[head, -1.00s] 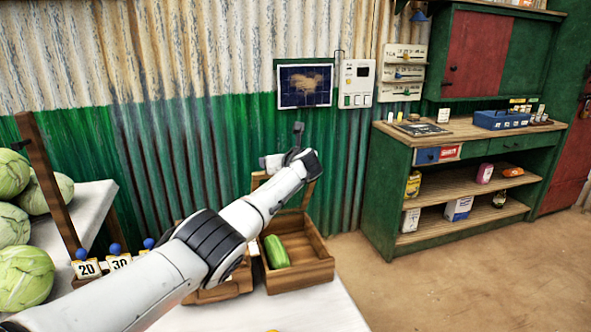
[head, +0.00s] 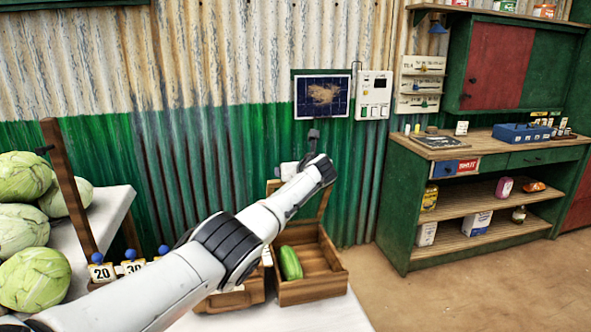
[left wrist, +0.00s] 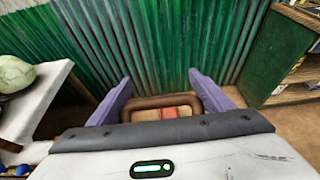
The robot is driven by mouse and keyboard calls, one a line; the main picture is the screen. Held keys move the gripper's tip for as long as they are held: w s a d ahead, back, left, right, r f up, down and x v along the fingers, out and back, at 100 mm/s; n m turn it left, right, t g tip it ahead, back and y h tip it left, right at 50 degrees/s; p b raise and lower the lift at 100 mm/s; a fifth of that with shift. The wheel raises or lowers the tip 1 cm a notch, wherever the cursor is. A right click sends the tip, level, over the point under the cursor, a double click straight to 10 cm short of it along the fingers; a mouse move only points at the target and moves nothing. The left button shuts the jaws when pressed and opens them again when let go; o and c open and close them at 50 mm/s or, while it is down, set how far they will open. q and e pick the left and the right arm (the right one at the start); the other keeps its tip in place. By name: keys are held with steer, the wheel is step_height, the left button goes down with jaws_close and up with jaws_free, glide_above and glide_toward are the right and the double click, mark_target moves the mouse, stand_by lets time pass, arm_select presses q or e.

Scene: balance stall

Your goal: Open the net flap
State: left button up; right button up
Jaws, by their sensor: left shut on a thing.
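A wooden crate (head: 322,290) stands on the white table with a green cucumber-like vegetable (head: 290,263) in it. A brown wooden frame (head: 325,206), which looks like the net flap, stands raised at the crate's back; no mesh can be made out. My left gripper (head: 312,150) is above the back of the crate, its fingers partly hidden by my wrist. In the left wrist view, a rounded brown bar (left wrist: 165,101) lies between the two purple fingers of the gripper (left wrist: 160,90), with a small red patch below it. My right gripper is not in view.
Cabbages (head: 25,235) are piled at the left beside a dark wooden post (head: 70,190). Price tags with blue knobs (head: 102,270) stand near my forearm. A corrugated wall (head: 230,170) is close behind. A green shelf unit (head: 400,215) stands right, beyond open floor.

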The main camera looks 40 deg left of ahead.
arm_select(q)
steer(key=shift+s+d+f, duration=0.15)
steer(key=shift+f, duration=0.75)
steer(key=o, duration=1.2)
steer(key=shift+o, duration=0.2)
steer(key=shift+w+f, duration=0.15)
steer(key=shift+w, duration=0.05)
steer(key=shift+f, duration=0.1)
steer(key=s+d+r+p, duration=0.2)
steer(key=r, duration=0.3)
steer(key=s+d+r+p, duration=0.2)
steer(key=r, duration=0.3)
steer(key=shift+d+r, duration=0.2)
steer(key=shift+d, duration=0.05)
